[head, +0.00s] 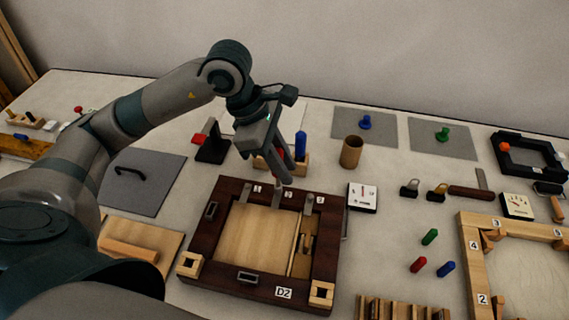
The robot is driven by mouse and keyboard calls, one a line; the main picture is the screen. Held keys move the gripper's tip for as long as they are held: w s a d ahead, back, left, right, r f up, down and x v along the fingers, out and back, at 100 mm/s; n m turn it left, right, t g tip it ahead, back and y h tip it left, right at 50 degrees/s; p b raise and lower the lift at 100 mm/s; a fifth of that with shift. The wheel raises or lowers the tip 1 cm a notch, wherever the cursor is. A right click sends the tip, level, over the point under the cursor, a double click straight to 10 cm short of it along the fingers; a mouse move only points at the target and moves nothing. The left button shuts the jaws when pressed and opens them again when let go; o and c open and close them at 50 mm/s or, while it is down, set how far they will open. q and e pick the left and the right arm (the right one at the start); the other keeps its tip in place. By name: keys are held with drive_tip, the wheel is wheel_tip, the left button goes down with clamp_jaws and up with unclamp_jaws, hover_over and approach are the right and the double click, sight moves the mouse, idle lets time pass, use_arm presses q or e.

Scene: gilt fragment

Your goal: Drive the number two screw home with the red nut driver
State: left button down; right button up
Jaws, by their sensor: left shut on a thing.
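My left gripper (284,170) reaches in from the left, pointing down, above the far edge of a dark wooden frame (205,243) marked D2. It is shut on the red nut driver (276,172), of which only a little red shows beside the fingers. The far side of the frame carries labels 1, 2 and 3 with a grey screw (278,199) by the label 2. The driver is above this screw; whether its tip touches it I cannot tell. My right gripper is not in view.
A wooden holder (262,162) with a blue-handled driver (300,145) stands just behind the gripper. A small meter (362,197) is right of the frame. A brown cup (351,151) stands behind it. A light wooden frame (466,250) lies at the right.

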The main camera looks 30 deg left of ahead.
use_arm(q)
drive_tip(key=shift+s+a+f+b, duration=0.1)
drive_tip(key=shift+a+f+b, duration=0.2)
drive_tip(key=shift+f+b, duration=0.1)
idle(0.8)
drive_tip(key=shift+r, duration=0.15)
drive_tip(key=shift+d+r+p, duration=0.2)
drive_tip(key=shift+r+p, duration=0.15)
drive_tip(key=shift+r, duration=0.25)
drive_tip(key=shift+d+r+p, duration=0.15)
drive_tip(key=shift+r+p, duration=0.2)
drive_tip(key=shift+r, duration=0.25)
drive_tip(key=shift+r+p, duration=0.7)
drive_tip(key=shift+r, duration=0.7)
